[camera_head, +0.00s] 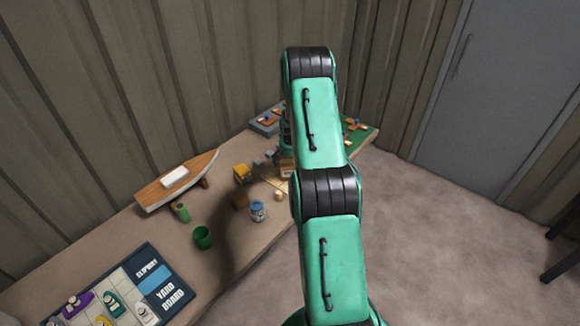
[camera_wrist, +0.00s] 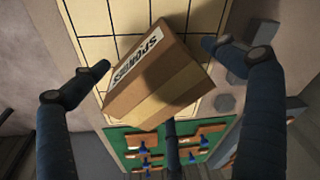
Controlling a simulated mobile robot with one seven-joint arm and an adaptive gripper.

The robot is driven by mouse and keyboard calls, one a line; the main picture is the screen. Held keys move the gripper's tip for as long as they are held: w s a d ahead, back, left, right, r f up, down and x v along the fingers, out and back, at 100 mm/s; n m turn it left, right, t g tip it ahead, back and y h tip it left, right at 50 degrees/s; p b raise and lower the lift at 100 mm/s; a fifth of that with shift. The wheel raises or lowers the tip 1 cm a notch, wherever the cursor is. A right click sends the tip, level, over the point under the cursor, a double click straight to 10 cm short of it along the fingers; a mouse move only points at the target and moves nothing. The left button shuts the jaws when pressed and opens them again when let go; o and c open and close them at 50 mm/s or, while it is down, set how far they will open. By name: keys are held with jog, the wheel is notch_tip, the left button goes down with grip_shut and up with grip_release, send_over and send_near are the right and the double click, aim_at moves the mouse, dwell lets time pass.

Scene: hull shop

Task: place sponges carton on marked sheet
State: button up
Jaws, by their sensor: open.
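The sponges carton (camera_wrist: 157,80), a brown box with a white label reading SPONGES, is in the middle of the wrist view, turned askew. Behind it lies a pale yellow sheet (camera_wrist: 92,22) with dark grid lines, partly covered by the carton. I cannot tell whether the carton's whole base touches the sheet. My gripper (camera_wrist: 158,58) is open, with dark fingers on both sides of the carton and one at its lower side; gaps show at the left and right fingertips.
A green board with brown and blue pieces (camera_wrist: 190,134) adjoins the sheet. Bare bench lies left of the cup.

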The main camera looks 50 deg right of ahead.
jog(key=shift+s+a+r, duration=0.25)
jog(key=shift+r, duration=1.5)
jog(key=shift+s+a+r, duration=0.2)
jog(key=shift+a+r, duration=0.05)
jog(key=shift+r, duration=1.5)
jog(key=shift+s+a+r, duration=0.25)
jog(key=shift+r, duration=1.5)
jog(key=shift+r, duration=0.1)
